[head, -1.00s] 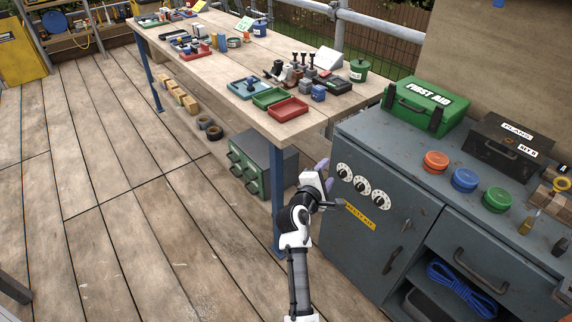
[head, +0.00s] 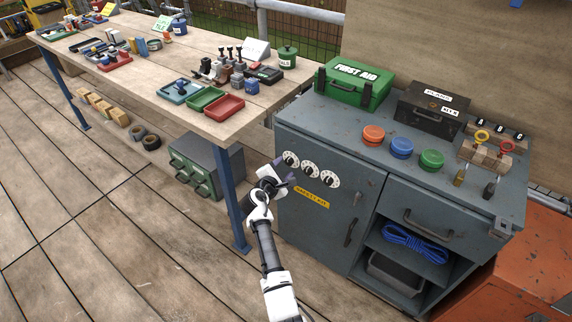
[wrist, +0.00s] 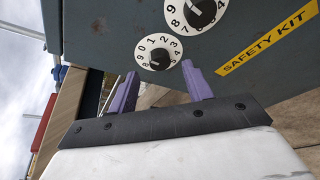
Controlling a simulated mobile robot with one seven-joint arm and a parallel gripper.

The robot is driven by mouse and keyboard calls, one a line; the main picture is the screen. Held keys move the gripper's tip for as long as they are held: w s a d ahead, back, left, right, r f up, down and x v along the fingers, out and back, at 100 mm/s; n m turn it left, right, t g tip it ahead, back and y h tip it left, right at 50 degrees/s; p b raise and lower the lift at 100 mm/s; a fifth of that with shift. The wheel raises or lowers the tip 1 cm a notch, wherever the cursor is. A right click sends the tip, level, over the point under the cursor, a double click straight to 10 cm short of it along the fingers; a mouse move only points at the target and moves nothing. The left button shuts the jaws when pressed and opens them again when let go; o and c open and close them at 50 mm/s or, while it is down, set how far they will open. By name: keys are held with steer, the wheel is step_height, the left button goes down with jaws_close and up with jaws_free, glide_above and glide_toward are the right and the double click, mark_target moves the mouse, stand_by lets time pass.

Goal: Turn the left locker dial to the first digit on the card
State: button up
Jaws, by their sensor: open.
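The left locker dial (head: 290,159) is white with a black knob, top left on the grey locker door (head: 292,215). In the wrist view the left dial (wrist: 158,52) shows digits around its rim; its pointer setting is unclear. My gripper (wrist: 160,72) is open, its two purple fingers spread just below this dial, with nothing between them. In the head view my gripper (head: 279,172) is beside the left dial and its fingers are partly hidden. A white card (head: 256,49) stands on the bench; its writing is too small to read. Which card is meant is unclear.
The middle dial (head: 310,169) and right dial (head: 330,179) sit close by, above a yellow label (head: 312,198). The wooden bench (head: 190,55) and its blue leg (head: 232,200) are left of my arm. A green drawer box (head: 200,165) stands under the bench.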

mark_target(288, 163)
steer(key=shift+x, duration=1.7)
steer(key=shift+c, duration=0.3)
steer(key=c, duration=0.9)
steer(key=shift+f, duration=0.1)
steer(key=shift+b, duration=0.3)
